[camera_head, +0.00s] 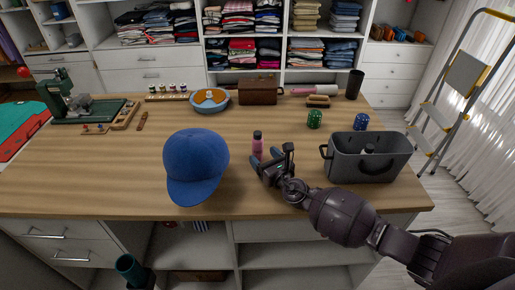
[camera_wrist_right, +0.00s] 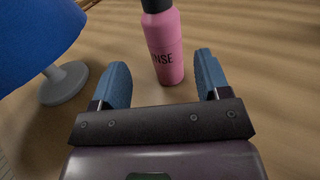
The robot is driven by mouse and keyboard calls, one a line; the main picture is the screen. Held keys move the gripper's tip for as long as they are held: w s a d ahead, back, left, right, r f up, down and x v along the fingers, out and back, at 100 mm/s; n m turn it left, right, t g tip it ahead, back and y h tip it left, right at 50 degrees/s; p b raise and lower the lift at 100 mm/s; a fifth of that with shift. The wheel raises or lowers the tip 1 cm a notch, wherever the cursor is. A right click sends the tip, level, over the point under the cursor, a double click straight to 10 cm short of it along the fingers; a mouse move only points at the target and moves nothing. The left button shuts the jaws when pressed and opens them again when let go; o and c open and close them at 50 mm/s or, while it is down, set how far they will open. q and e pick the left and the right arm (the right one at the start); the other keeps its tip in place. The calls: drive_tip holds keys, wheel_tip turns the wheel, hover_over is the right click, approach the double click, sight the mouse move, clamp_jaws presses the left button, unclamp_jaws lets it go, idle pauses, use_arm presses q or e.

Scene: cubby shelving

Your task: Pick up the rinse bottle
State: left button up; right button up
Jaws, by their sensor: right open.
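The pink rinse bottle (camera_head: 257,143) with a dark cap stands upright on the wooden counter, just right of the blue cap. In the right wrist view the bottle (camera_wrist_right: 165,45) shows part of its label, "NSE", and its top is cut off. My right gripper (camera_head: 273,161) is open and empty, low over the counter on the near side of the bottle. In the wrist view its blue fingers (camera_wrist_right: 158,80) are spread, with the bottle just beyond and between their tips. What looks like a teal fingertip of my left gripper (camera_head: 130,268) shows at the bottom edge, mostly cut off.
The blue cap (camera_head: 195,162) sits on a stand close left of the bottle. A grey bin (camera_head: 368,170) stands right of my gripper. The counter between the cap and the back row is clear.

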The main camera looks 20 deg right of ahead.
sight(261, 150)
drive_tip(key=shift+w, duration=0.4)
drive_tip(key=shift+d+b+x, duration=0.1)
drive_tip(key=shift+b+x, duration=0.1)
drive_tip(key=shift+x, duration=0.9)
drive_tip(key=shift+d+b+x, duration=0.15)
drive_tip(key=shift+b+x, duration=0.05)
drive_tip(key=shift+x, duration=0.9)
drive_tip(key=c, duration=1.1)
drive_tip(key=shift+o, duration=0.2)
